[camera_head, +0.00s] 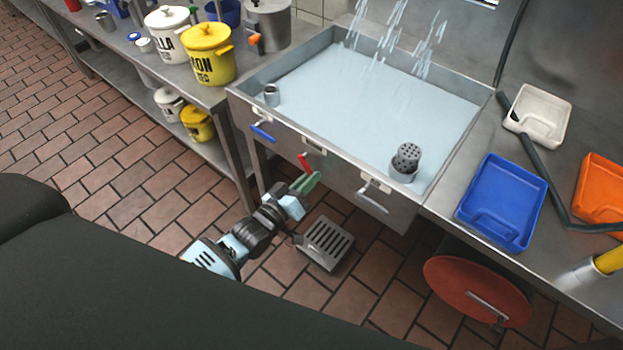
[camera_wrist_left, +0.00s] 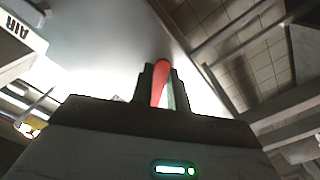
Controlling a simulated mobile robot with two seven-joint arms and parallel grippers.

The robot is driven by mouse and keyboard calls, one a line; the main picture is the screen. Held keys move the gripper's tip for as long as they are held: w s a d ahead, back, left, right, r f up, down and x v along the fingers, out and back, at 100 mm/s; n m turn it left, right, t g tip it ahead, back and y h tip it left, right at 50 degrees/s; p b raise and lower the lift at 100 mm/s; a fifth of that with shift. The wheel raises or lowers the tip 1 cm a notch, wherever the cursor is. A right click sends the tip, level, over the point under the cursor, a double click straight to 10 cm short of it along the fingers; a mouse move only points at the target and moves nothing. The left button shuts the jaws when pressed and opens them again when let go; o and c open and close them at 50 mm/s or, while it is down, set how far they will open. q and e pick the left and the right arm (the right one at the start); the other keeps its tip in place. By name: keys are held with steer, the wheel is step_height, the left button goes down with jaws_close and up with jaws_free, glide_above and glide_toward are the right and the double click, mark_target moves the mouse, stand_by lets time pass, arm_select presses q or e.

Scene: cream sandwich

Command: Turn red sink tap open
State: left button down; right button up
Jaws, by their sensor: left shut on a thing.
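The red sink tap (camera_head: 303,160) is a small handle on the front face of the metal sink (camera_head: 340,174), between a blue-handled tap (camera_head: 262,131) and a grey handle (camera_head: 373,196). My left gripper (camera_head: 306,181) has green fingers and is at the red tap, in front of the sink. In the left wrist view the red handle (camera_wrist_left: 159,82) stands between the two fingers, and the gripper is shut on it. The lower part of the handle is hidden. The sink holds pale water, and white streams fall into it at the back. My right gripper is not in view.
A perforated metal cylinder (camera_head: 405,161) stands in the sink's right corner. A blue tray (camera_head: 501,200) lies on the right counter, and yellow (camera_head: 208,55) and white pots stand on the left counter. A slotted grate (camera_head: 325,243) and a red round lid (camera_head: 477,291) are below.

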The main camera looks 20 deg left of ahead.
arm_select(q)
steer(key=shift+w+a+f+m, duration=0.15)
steer(key=shift+a+m, duration=0.35)
steer(key=shift+m, duration=0.7)
steer(key=shift+w+a+f+m, duration=0.2)
steer(key=shift+a+m, duration=0.25)
steer(key=shift+m, duration=0.75)
steer(key=shift+w+a+f+m, duration=0.15)
steer(key=shift+a+m, duration=0.35)
steer(key=shift+m, duration=0.7)
steer(key=c, duration=1.4)
jaws_free()
steer(key=shift+o, duration=0.2)
steer(key=v, duration=0.7)
steer(key=shift+s+a, duration=0.2)
steer(key=shift+s, duration=0.15)
